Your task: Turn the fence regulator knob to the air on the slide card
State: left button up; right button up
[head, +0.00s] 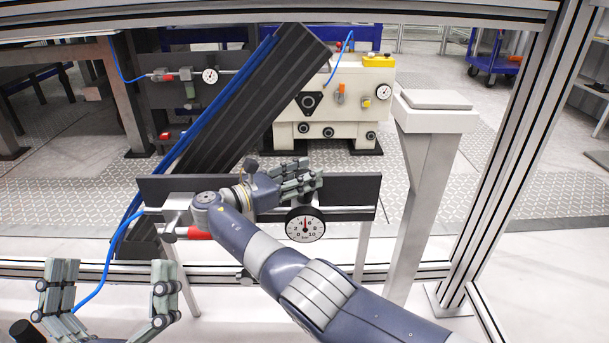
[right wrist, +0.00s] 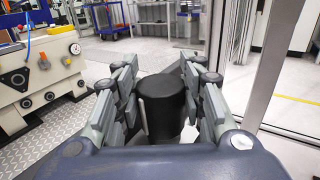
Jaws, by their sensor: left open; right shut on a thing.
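The regulator's round white dial gauge (head: 305,225) sits under a dark plate (head: 350,188) on a metal rail. Its red needle points about straight up, between 4 and 6. My right gripper (head: 303,178) is in front of the plate, just above the gauge. In the right wrist view its fingers (right wrist: 165,80) are shut around a black cylindrical knob (right wrist: 162,100). My left gripper (head: 112,285) is open and empty at the lower left, apart from the regulator. I cannot make out a slide card.
A blue hose (head: 108,258) runs to the rail's left end, near a red part (head: 200,234). A slanted dark beam (head: 235,105) stands behind. A cream machine (head: 350,115) has its own gauge and knobs. A grey pedestal (head: 428,160) and frame post (head: 505,150) stand right.

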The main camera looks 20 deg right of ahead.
jog(key=o, duration=1.1)
jog(key=shift+r, duration=0.1)
notch_tip(320, 180, up, 10)
jog(key=shift+f, duration=0.1)
